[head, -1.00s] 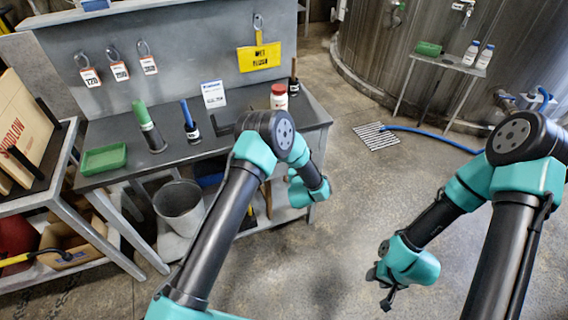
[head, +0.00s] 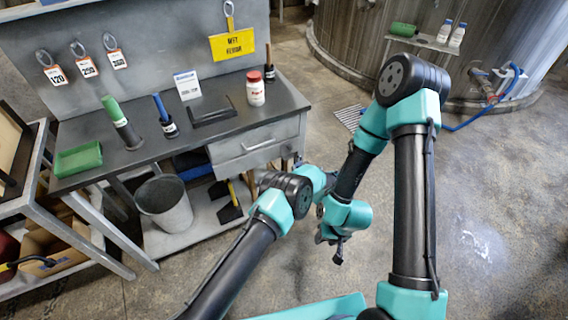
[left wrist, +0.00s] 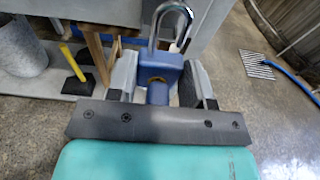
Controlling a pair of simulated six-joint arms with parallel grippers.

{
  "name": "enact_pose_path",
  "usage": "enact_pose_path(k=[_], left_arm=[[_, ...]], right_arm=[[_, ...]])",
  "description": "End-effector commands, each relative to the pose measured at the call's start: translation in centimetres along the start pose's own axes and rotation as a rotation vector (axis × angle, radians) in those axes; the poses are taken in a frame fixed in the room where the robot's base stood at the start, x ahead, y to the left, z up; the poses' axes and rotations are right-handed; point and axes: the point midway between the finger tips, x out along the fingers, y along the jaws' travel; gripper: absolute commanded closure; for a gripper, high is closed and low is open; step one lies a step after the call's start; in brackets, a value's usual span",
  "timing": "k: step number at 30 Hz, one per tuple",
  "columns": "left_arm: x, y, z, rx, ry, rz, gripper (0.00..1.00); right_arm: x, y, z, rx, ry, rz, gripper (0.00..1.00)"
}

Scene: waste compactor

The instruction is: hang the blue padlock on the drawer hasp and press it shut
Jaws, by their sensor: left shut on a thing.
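The blue padlock (left wrist: 158,66) is between the fingers of my left gripper (left wrist: 160,78) in the left wrist view. That gripper is shut on its body, and the metal shackle points up, away from the palm. The grey drawer (head: 255,146) with a bar handle is under the right end of the bench in the head view. My left arm is below and in front of it; the padlock is not visible there. I cannot make out the hasp. My right gripper (head: 335,250) hangs low, right of my left arm; its finger opening is unclear.
The workbench (head: 215,128) carries a red-capped bottle (head: 255,90), a black angled bracket (head: 212,116), a green tray (head: 78,159) and upright tools. A bucket (head: 165,203) is on the lower shelf.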

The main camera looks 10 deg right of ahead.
Motion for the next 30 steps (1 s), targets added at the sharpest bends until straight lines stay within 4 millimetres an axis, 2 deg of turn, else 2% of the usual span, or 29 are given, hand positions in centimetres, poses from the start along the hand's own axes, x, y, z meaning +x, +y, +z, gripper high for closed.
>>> enact_pose_path(k=[17,30], left_arm=[[0.1,-0.3,0.0,-0.003,0.0,0.0,0.76],[3.0,-0.3,0.4,-0.003,0.0,0.001,0.76]], right_arm=[[0.0,0.0,0.0,0.0,0.0,0.0,0.57],[0.0,0.0,0.0,0.0,0.0,0.0,0.57]])
